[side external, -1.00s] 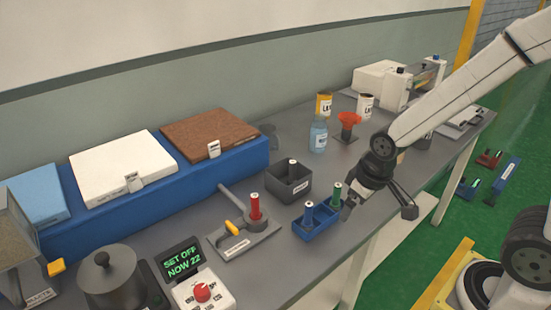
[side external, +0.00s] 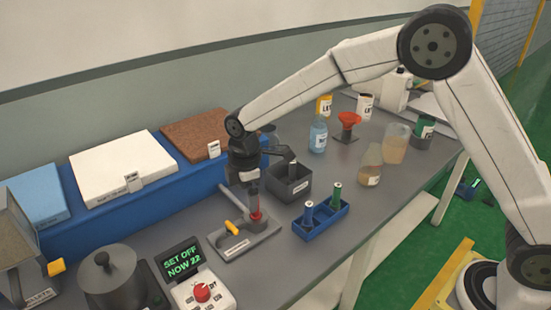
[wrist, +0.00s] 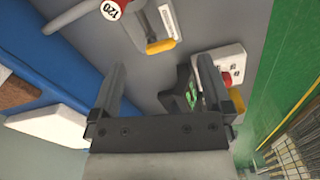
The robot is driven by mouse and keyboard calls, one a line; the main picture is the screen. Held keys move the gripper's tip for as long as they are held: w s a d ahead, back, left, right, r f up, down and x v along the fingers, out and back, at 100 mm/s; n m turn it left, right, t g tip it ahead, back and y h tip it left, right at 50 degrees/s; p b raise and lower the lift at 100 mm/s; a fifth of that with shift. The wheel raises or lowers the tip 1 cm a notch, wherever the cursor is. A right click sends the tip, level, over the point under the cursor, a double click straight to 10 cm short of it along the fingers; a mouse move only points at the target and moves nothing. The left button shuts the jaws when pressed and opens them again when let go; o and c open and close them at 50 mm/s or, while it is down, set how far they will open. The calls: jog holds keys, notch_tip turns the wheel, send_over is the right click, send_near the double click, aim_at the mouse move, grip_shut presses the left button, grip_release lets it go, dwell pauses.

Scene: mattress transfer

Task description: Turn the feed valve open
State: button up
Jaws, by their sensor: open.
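No part is legibly marked as the feed valve. Two yellow handles show in the side view: one on a grey base plate (side external: 262,236), the yellow lever (side external: 233,228), and one on the hopper at far left, a yellow knob (side external: 56,267). My gripper (side external: 268,176) is open above and behind that plate.
A dark open box (side external: 300,190) stands just right of my gripper. A blue tray (side external: 322,226) holds blue and green cylinders. Blue bench (side external: 110,215) with slabs runs behind.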

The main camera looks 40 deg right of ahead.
aim_at(231, 225)
jog(key=a+n, duration=0.1)
jog(key=w+a+n, duration=0.1)
jog(key=w+a+f, duration=0.1)
jog(key=a, duration=0.1)
jog(key=shift+n, duration=0.4)
jog(key=shift+d+f, duration=0.1)
jog(key=shift+f, duration=3.8)
jog(key=c, duration=1.3)
jog(key=shift+o, duration=0.2)
